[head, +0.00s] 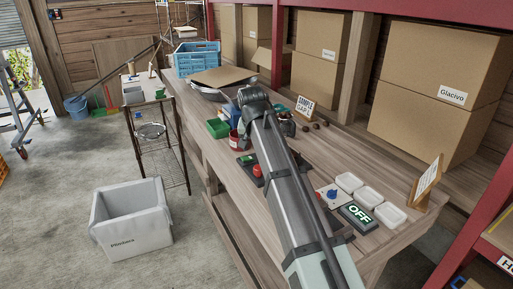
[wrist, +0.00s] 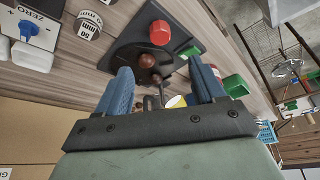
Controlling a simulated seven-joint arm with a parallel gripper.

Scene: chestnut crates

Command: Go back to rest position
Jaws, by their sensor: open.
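My gripper (wrist: 162,84) shows in the wrist view with its two blue fingers apart and nothing held between them. It is over the wooden workbench (wrist: 75,65). In the head view my arm stretches over the workbench (head: 230,190) and hides the gripper and part of the bench top.
A green box (head: 218,128) and blue crate (head: 197,58) are farther along. Cardboard boxes (head: 425,90) stand behind. A grey bin (head: 132,218) is on the floor at left.

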